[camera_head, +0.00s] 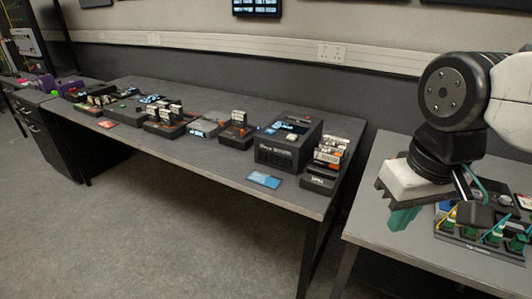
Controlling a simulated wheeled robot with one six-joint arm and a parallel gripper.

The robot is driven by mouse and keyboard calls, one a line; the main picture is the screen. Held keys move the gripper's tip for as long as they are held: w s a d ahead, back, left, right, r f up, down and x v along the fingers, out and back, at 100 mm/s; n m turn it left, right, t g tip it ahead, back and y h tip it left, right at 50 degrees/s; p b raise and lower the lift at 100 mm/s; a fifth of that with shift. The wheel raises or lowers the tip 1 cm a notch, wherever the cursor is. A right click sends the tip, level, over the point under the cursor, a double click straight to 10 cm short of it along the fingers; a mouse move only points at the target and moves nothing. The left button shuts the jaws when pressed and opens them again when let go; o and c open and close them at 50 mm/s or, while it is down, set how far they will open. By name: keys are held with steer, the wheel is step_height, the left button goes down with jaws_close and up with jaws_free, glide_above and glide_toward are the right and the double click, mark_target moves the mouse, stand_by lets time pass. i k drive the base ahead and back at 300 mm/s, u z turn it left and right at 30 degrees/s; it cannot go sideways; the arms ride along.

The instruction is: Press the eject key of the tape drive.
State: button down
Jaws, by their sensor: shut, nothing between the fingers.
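A black box-shaped unit (283,151), which looks like the tape drive, stands near the right end of the long dark table. Its front face has pale lettering too small to read surely. Its top carries a small lit display, a red mark and a pale key-like patch (291,137); I cannot tell which is the eject key.
A rack of tape cartridges (326,163) stands close to the right of the box. A blue card (264,179) lies in front. Several cartridge racks and devices line the table to the left. A tray of coloured tools (480,242) sits below my arm. A gap separates the tables.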

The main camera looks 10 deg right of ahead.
mark_target(291, 137)
steer(key=u, duration=0.4)
steer(key=k, duration=0.95)
steer(key=u, duration=0.9)
steer(key=i, duration=1.7)
steer(key=z, duration=1.05)
steer(key=i, duration=0.35)
steer(key=z, duration=0.45)
